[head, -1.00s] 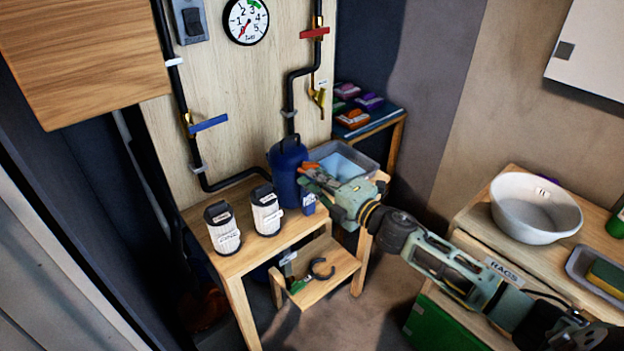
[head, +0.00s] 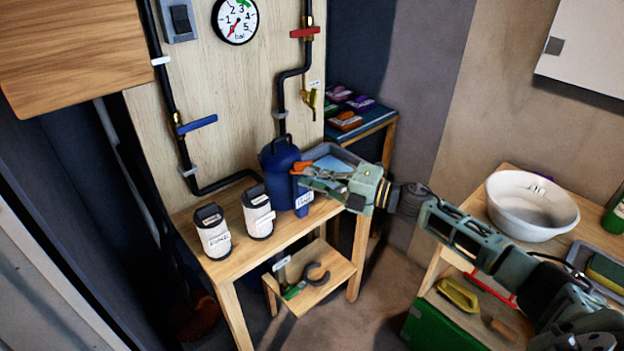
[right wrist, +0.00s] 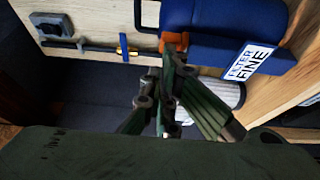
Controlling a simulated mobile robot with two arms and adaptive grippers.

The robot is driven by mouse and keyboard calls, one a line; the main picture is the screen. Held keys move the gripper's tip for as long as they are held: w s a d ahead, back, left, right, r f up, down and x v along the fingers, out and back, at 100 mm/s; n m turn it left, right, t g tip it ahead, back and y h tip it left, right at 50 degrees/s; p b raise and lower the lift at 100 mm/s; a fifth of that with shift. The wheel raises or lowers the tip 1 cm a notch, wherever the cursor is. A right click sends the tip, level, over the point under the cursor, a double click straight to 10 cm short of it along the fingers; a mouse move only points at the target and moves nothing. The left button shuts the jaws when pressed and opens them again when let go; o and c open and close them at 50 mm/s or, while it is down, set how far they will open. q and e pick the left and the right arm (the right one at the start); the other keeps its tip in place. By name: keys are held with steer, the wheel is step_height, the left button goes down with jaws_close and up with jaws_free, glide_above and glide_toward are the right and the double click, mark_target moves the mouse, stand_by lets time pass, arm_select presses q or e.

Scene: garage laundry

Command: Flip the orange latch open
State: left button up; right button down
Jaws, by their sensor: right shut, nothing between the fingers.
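The orange latch (head: 300,168) is on the front right side of the blue filter housing (head: 278,163) on the wooden bench. My right gripper (head: 306,178) is shut and empty, with its fingertips at the latch. The right wrist view shows the orange latch (right wrist: 173,40) just beyond the fingertips (right wrist: 174,54), which partly cover it. I cannot tell if they touch. The label on the blue housing (right wrist: 210,18) reads FILTER FINE there. My left gripper is not in view.
Two white filter cartridges (head: 213,232) (head: 257,211) stand left of the housing on the bench (head: 197,262). A low step (head: 318,295) holds a hooked tool. A white basin (head: 531,206) stands on the right counter.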

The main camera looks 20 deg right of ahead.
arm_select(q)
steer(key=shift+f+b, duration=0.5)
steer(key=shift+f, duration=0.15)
arm_select(e)
steer(key=shift+w+d, duration=0.1)
steer(key=shift+d, duration=0.4)
steer(key=shift+w+d, duration=0.1)
steer(key=shift+d, duration=0.05)
stand_by(0.6)
